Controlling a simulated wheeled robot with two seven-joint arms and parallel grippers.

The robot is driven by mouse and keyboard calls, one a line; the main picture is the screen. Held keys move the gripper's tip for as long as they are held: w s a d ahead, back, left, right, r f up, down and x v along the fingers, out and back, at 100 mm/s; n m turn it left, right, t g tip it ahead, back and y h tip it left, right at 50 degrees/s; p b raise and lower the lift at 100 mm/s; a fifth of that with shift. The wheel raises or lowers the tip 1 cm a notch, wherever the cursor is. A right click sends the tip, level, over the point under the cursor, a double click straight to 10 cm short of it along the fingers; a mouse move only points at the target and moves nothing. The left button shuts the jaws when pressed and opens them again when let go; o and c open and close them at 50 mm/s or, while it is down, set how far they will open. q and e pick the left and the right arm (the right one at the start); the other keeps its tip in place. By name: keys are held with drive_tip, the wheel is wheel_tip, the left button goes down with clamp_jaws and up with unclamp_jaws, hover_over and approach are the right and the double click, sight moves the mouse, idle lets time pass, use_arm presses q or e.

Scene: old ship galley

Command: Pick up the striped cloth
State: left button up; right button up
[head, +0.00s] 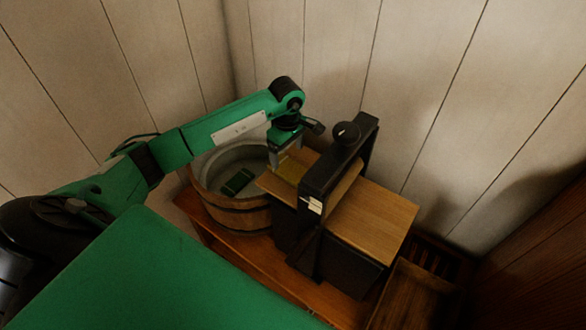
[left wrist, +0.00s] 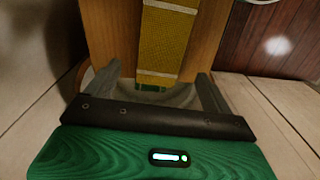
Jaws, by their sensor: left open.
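A yellow cloth (head: 291,169) with a pale band lies on the wooden board (head: 383,222) of a dark press, at the end beside the tub. In the left wrist view the cloth (left wrist: 164,42) runs lengthwise along the board, its near end between the finger lines. My left gripper (head: 277,158) points down over that end of the board. In the wrist view its fingers (left wrist: 143,74) are apart, with nothing clearly gripped. Whether they touch the cloth cannot be told. The press frame hides part of the cloth in the head view. My right gripper is not in view.
A round wooden tub (head: 230,214) with a dark green object (head: 238,181) inside stands left of the press. The black press frame (head: 336,165) with its knob rises close to my gripper. A wooden tray (head: 412,297) is at lower right. Plank walls close off the back.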

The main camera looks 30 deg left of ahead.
sight(288, 167)
use_arm(q)
drive_tip(key=shift+f, duration=0.2)
wheel_tip(288, 167, down, 4)
drive_tip(key=p, duration=0.3)
drive_tip(key=shift+s+d, duration=0.1)
drive_tip(key=shift+d, duration=0.05)
drive_tip(key=shift+f+p, duration=0.35)
drive_tip(key=shift+f, duration=0.3)
drive_tip(key=c, duration=1.2)
drive_tip(key=shift+o, duration=0.2)
drive_tip(key=shift+r, duration=0.15)
